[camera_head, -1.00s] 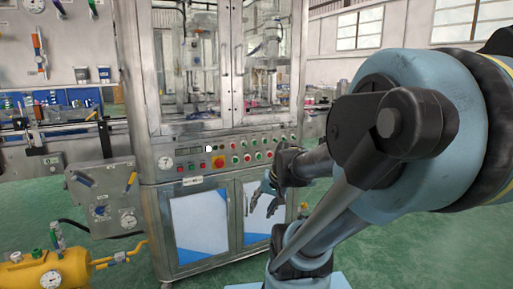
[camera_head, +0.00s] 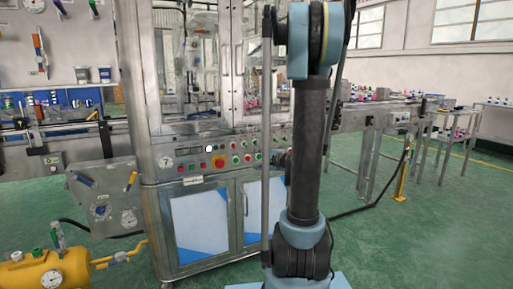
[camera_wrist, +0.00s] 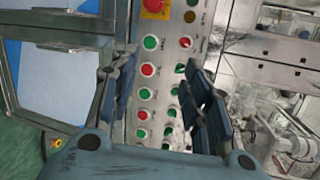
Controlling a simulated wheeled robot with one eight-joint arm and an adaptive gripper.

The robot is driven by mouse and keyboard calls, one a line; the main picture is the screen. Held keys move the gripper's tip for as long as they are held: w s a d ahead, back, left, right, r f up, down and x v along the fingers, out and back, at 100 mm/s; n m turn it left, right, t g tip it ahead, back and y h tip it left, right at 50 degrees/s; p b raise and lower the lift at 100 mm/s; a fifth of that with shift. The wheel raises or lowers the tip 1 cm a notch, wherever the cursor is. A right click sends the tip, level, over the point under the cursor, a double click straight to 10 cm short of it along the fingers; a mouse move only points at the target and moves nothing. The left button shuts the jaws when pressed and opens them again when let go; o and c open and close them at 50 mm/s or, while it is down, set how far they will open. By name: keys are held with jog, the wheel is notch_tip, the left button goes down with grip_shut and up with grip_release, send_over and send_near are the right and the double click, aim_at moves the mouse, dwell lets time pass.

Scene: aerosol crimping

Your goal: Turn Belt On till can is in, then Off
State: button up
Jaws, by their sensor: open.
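The control panel (camera_head: 225,158) runs across the front of the crimping machine, with red and green buttons and a larger red emergency button (camera_head: 218,161). In the wrist view my gripper (camera_wrist: 158,88) is open and empty, its fingers either side of the button columns. A green button (camera_wrist: 144,94) and a red button (camera_wrist: 147,69) show between the fingers. The labels are too small to read. In the head view my arm stands upright before the panel's right part, and the fingers cannot be made out. Conveyor sections lie left (camera_head: 55,128) and right (camera_head: 385,108) of the machine; the can is not identifiable.
The machine's glass doors (camera_head: 195,60) are above the panel and its cabinet doors (camera_head: 203,222) below. A yellow tank (camera_head: 50,272) stands at lower left. Small bottles (camera_head: 375,95) sit along the right conveyor.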

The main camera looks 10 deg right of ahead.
aim_at(256, 143)
jog(key=w+d+m+t+h, duration=0.2)
jog(key=w+d+m+t, duration=0.2)
jog(key=w+d+m, duration=0.3)
jog(key=x, duration=1.6)
jog(key=shift+d+r, duration=0.15)
jog(key=shift+d, duration=0.05)
jog(key=shift+w, duration=0.15)
jog(key=shift+c, duration=0.3)
grip_shut()
